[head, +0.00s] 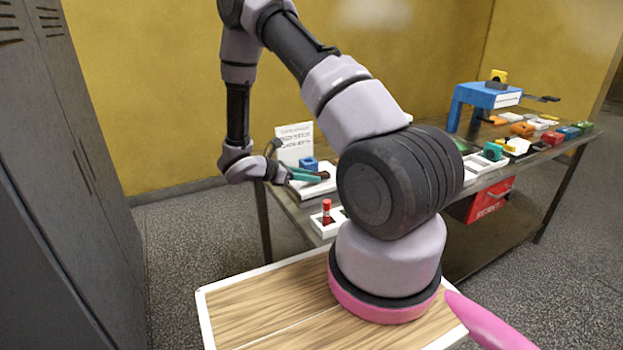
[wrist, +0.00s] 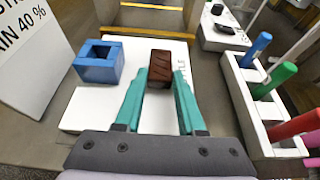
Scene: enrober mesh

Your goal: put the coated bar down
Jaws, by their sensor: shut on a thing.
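The coated bar (wrist: 165,64) is a dark brown block with ridges on its top. It sits between the teal fingertips of my gripper (wrist: 160,80) in the wrist view, and the gripper is shut on it. In the head view my gripper (head: 308,176) is low at the near left end of the table, with the bar (head: 323,175) at its tips. A white board (wrist: 88,111) lies beneath the gripper and bar; it also shows in the head view (head: 311,191). I cannot tell whether the bar touches it.
A blue hollow block (wrist: 98,62) stands on the board, left of the gripper. A printed white sign (wrist: 30,55) stands further left. A white rack (wrist: 245,112) with coloured upright sticks is close on the right. Several coloured items crowd the table's far end.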

